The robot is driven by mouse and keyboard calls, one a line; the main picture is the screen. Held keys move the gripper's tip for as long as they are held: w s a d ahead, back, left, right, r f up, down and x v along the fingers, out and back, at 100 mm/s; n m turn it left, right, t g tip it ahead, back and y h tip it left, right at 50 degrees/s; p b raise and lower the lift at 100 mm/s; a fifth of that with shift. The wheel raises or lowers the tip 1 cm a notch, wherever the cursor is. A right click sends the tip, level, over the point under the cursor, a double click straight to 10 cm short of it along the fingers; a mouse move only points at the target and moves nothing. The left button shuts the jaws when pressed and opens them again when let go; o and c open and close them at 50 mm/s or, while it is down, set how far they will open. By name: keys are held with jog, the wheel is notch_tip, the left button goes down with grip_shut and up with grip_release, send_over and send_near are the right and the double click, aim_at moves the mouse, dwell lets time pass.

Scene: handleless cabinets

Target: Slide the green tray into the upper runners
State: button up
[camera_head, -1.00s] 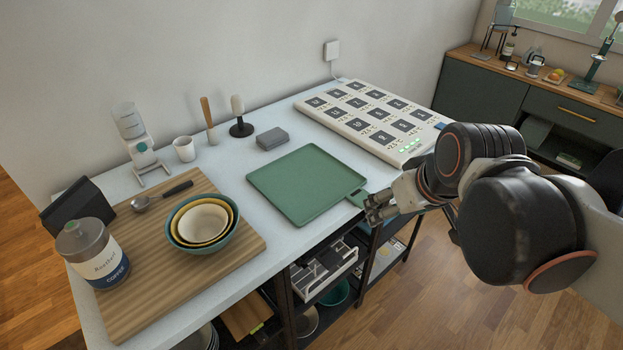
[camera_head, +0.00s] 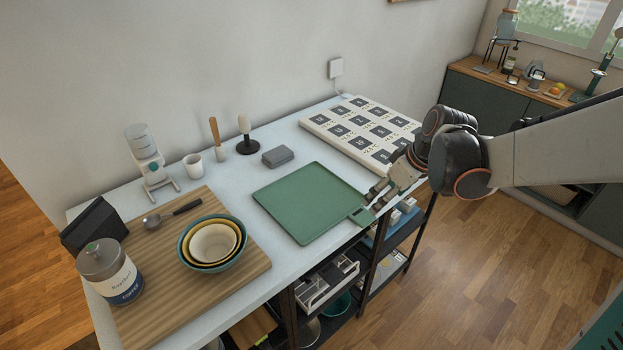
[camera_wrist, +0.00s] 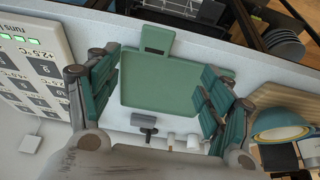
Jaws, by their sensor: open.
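The green tray (camera_head: 310,205) lies flat on the pale worktop (camera_head: 268,283), near its front edge. Its handle tab (camera_head: 361,216) points toward the front right. My gripper (camera_head: 374,200) is open and empty, just above and beside the tab in the head view. In the wrist view the tray (camera_wrist: 165,85) shows between my spread teal-padded fingers (camera_wrist: 158,95), with its tab (camera_wrist: 157,38) at the top. I cannot tell whether a fingertip touches the tray. The upper runners cannot be made out in the dark open frame (camera_head: 372,255) under the worktop.
A white panel with labelled squares (camera_head: 362,132) lies behind my gripper. A grey block (camera_head: 278,156) sits behind the tray. Left of the tray are nested bowls (camera_head: 212,243) on a wooden board (camera_head: 150,313). A white organiser (camera_head: 328,284) sits below the worktop. The floor at right is clear.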

jog(key=b, duration=0.2)
send_near(363, 216)
notch_tip(363, 216, down, 3)
jog(key=b+x, duration=0.2)
jog(key=x, duration=0.3)
jog(key=shift+w+a+r+b, duration=0.2)
jog(key=shift+w+a+b, duration=0.1)
jog(key=shift+b, duration=0.1)
jog(key=c, duration=1.3)
